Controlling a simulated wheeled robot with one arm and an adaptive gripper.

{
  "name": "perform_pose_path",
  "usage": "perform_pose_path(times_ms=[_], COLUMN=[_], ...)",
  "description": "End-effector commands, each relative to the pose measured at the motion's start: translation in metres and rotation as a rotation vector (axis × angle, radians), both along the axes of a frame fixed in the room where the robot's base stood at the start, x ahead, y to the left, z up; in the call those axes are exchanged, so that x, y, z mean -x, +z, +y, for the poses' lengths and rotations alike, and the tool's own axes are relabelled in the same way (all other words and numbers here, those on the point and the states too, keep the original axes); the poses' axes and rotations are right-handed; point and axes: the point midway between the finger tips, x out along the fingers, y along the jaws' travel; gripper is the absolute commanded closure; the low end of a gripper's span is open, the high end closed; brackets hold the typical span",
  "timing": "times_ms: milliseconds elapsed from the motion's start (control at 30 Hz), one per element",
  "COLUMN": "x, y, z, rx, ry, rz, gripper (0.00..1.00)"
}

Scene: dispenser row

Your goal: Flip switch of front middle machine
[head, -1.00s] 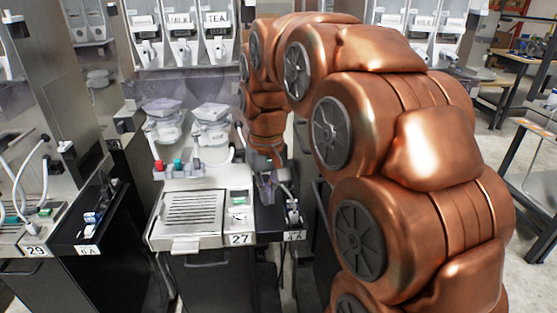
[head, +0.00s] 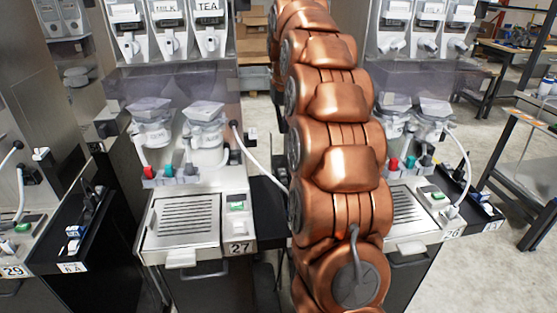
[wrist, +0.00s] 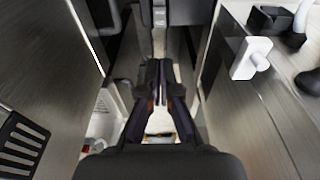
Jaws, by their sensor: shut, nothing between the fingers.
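The front middle machine (head: 225,186), labelled 27, stands left of my arm in the head view. It has a slotted drip tray and a small green-lit switch (head: 237,206) on its pale panel above the label. I cannot tell which way the switch is set. My gripper is out of sight in the head view. In the wrist view my gripper (wrist: 158,70) has its dark fingers together with nothing between them. It is in a gap between grey metal panels, and no switch is clearly seen at its fingertips.
Machine 29 (head: 22,249) stands at the left and machine 26 (head: 415,228) at the right, each with a drip tray. A white hose (head: 262,165) hangs beside machine 27. Open floor lies at far right.

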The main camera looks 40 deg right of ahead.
Motion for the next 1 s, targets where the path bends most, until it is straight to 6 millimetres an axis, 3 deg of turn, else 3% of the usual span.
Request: perform_pose_path(times_ms=[567, 1000], x=[-0.006, -0.01], y=[-0.004, -0.051], z=[0.003, -0.001], rx=[0.001, -0.001], ry=[0.008, 0.005], rz=[-0.002, 0.003], gripper=[1.0, 1.0])
